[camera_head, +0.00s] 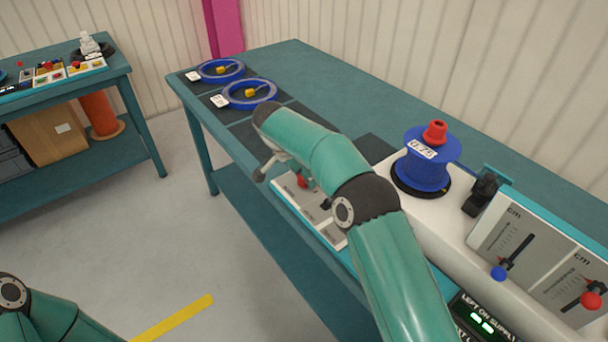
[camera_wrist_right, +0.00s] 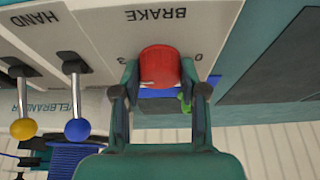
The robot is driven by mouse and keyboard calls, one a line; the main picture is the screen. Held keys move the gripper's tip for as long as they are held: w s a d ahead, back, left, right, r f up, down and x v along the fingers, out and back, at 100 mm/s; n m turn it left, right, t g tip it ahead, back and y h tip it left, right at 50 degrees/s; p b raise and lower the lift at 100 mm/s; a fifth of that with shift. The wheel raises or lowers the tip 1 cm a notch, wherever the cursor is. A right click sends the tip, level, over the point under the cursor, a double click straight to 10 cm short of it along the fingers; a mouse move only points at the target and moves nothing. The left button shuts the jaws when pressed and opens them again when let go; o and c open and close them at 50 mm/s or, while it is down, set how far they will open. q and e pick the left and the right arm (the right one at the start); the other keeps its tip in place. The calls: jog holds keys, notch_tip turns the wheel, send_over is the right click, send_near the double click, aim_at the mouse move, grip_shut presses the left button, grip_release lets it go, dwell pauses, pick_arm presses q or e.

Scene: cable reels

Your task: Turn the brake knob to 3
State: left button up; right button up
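The red brake knob (camera_wrist_right: 160,67) sits on the pale panel under the word BRAKE, which appears upside down in the right wrist view. The digits 3 (camera_wrist_right: 122,61) and 0 (camera_wrist_right: 198,57) show on either side of it. My right gripper (camera_wrist_right: 160,80) has a finger on each side of the knob, and both seem to touch it. In the head view a red knob (camera_head: 302,181) shows on the panel (camera_head: 330,234), partly hidden by my right arm. The knob's pointer cannot be made out. My left gripper is out of view; only part of my left arm shows.
Levers with yellow (camera_wrist_right: 23,128) and blue (camera_wrist_right: 77,130) balls stand beside the brake section. A blue reel (camera_head: 425,172) sits on the white machine. Two blue rings (camera_head: 250,104) lie on dark mats at the table's far end. Slider panels (camera_head: 508,238) stand at right.

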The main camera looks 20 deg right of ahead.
jog(key=o, duration=0.4)
jog(key=shift+v, duration=3.7)
jog(key=shift+r, duration=0.1)
